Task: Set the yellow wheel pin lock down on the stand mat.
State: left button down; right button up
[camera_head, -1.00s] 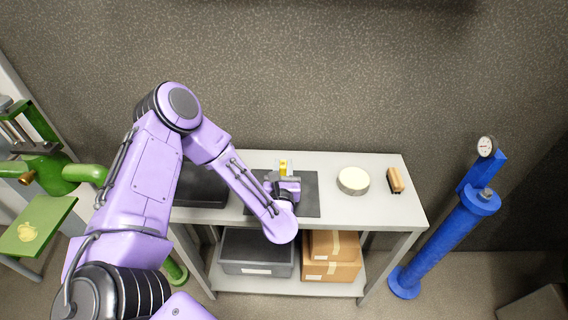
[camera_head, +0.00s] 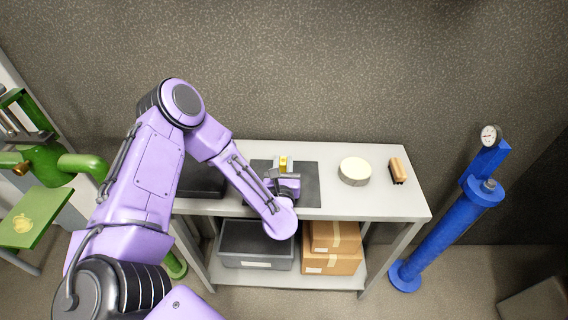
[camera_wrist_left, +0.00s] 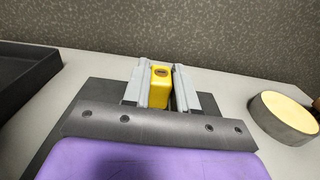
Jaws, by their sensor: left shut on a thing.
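The yellow wheel pin lock (camera_head: 283,161) is over the dark stand mat (camera_head: 310,193) on the table. My left gripper (camera_head: 283,170) is shut on it. In the left wrist view the lock (camera_wrist_left: 160,84) sits upright between the two grey fingers of my left gripper (camera_wrist_left: 160,88), with a small dark reddish spot on its top. The mat (camera_wrist_left: 98,92) shows below and to the left of the fingers. The lock's underside is hidden, so I cannot tell whether it touches the mat. My right gripper is not in view.
A black tray (camera_head: 203,183) lies left of the mat. A round cream-topped tin (camera_head: 354,171) and a wooden brush (camera_head: 397,171) stand to the right. A grey bin (camera_head: 256,245) and cardboard boxes (camera_head: 333,250) are on the lower shelf. A blue post (camera_head: 440,235) stands right of the table.

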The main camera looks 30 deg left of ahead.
pick_arm(q)
jog(key=shift+f, duration=0.25)
jog(key=c, duration=0.8)
grip_release()
